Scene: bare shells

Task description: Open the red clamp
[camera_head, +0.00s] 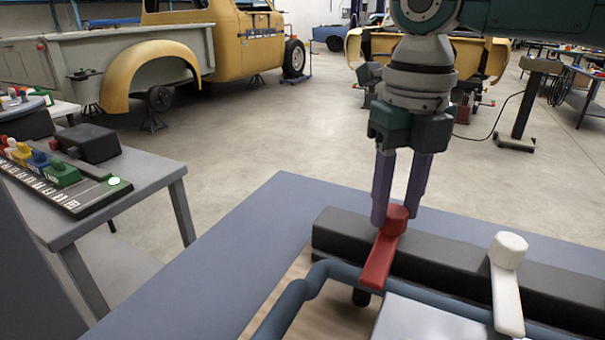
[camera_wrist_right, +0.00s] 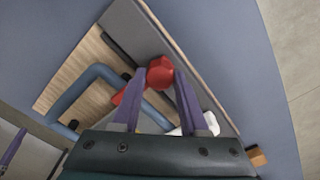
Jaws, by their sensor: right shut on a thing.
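The red clamp (camera_head: 380,262) is a lever with a round knob on the black bar of the bench. It slants toward the front, its end over the blue tube. My right gripper (camera_head: 397,213) comes down from above, its purple fingers shut on the red knob. In the right wrist view the red knob (camera_wrist_right: 160,72) sits between the fingertips (camera_wrist_right: 159,77); part of the lever hides behind a finger. My left gripper is not in the head view; a purple strip at the wrist view's lower left edge may be its finger.
A white clamp (camera_head: 508,285) stands on the same black bar (camera_head: 450,262) to the right. A bent blue tube (camera_head: 340,272) lies in front, beside a grey block (camera_head: 425,322). A side table (camera_head: 140,182) at left holds a switch panel. The blue-grey bench top (camera_head: 230,258) is clear at left.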

